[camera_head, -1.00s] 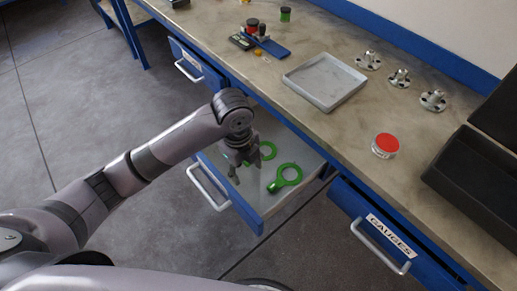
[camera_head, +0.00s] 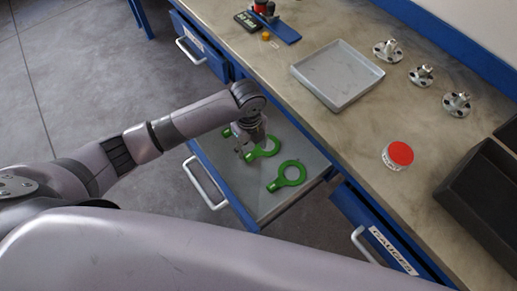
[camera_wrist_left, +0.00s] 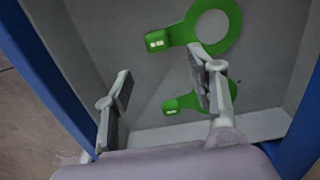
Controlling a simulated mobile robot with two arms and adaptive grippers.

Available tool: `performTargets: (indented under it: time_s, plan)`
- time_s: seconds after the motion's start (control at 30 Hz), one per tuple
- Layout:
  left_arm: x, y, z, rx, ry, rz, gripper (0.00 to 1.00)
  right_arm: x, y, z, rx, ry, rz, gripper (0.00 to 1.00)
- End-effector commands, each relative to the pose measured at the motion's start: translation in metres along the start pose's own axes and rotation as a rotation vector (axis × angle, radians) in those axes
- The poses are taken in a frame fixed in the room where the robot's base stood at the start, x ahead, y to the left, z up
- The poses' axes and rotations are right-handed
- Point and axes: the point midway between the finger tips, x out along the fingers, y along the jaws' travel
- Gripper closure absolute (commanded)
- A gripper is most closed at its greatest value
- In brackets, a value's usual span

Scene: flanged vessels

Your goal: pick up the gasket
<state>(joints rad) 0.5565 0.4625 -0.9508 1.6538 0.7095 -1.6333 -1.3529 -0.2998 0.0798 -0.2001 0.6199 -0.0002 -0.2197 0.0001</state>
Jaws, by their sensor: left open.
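Green ring-shaped gaskets with tabs lie in the open drawer (camera_head: 238,183). One gasket (camera_head: 277,184) lies fully visible towards the drawer's right side; another (camera_head: 275,148) is behind my left gripper (camera_head: 246,151), partly covered. A further green bit (camera_head: 227,132) shows left of the gripper; I cannot tell whether it is a separate gasket. In the left wrist view, one gasket (camera_wrist_left: 180,36) lies above the open fingers (camera_wrist_left: 160,65), its ring near the right fingertip. A second gasket (camera_wrist_left: 186,101) is partly hidden by the right finger. The left gripper is open and empty. My right gripper is not visible.
The workbench (camera_head: 330,135) above the drawer holds a grey tray (camera_head: 340,100), flanged metal parts (camera_head: 387,52), a red-lidded jar (camera_head: 398,155) and a black box (camera_head: 480,200). The drawer's side walls are close around the left gripper.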

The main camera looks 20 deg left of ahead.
Motion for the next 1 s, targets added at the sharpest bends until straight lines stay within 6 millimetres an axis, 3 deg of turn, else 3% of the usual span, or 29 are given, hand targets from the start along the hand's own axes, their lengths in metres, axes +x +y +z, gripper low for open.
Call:
performTargets:
  time_s: [0.27,0.6,0.87,1.0]
  plan:
    - [0.023,0.000,0.000,0.000,0.001,0.001,0.48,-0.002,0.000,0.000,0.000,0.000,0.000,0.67]
    - [0.068,0.001,0.001,-0.001,0.000,0.001,0.48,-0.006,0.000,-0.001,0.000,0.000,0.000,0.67]
    - [0.072,0.001,0.001,0.001,-0.001,-0.001,0.48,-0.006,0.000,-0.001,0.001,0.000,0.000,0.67]
    - [0.071,0.001,0.001,0.000,-0.001,-0.001,0.56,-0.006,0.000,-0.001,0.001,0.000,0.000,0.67]
